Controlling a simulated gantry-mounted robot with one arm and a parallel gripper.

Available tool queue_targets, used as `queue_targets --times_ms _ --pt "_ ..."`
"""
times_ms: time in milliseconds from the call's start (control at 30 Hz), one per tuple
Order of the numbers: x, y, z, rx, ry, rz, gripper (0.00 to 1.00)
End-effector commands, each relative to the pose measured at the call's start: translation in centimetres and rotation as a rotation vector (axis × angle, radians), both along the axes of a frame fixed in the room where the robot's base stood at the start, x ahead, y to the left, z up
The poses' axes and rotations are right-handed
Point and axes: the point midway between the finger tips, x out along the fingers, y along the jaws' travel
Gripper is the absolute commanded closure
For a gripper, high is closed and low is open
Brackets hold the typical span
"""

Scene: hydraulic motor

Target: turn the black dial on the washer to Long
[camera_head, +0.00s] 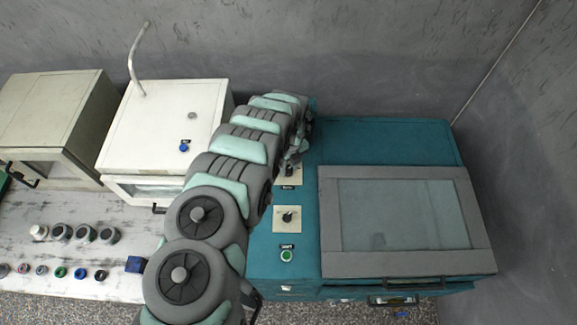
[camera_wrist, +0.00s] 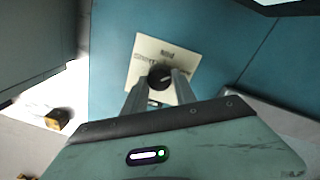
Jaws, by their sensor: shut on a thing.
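The washer (camera_head: 385,140) is a teal machine with a grey-framed glass lid, at the right in the head view. The black dial (camera_wrist: 159,75) sits on a cream plate (camera_wrist: 147,50) in the wrist view. My gripper (camera_wrist: 161,84) has one finger on each side of the dial and is shut on it. In the head view my gripper (camera_head: 293,158) is at the upper cream plate (camera_head: 288,180), mostly hidden by my arm. The printed words on the plate are too blurred to read surely, and I cannot tell which one the dial points to.
A second dial (camera_head: 288,215) and a green button (camera_head: 287,256) lie below on the same panel.

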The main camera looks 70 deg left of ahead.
Motion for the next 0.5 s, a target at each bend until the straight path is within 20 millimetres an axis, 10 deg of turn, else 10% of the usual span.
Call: queue_targets --times_ms 500 --pt "-0.02 0.0 -0.01 0.001 -0.001 -0.224 1.0"
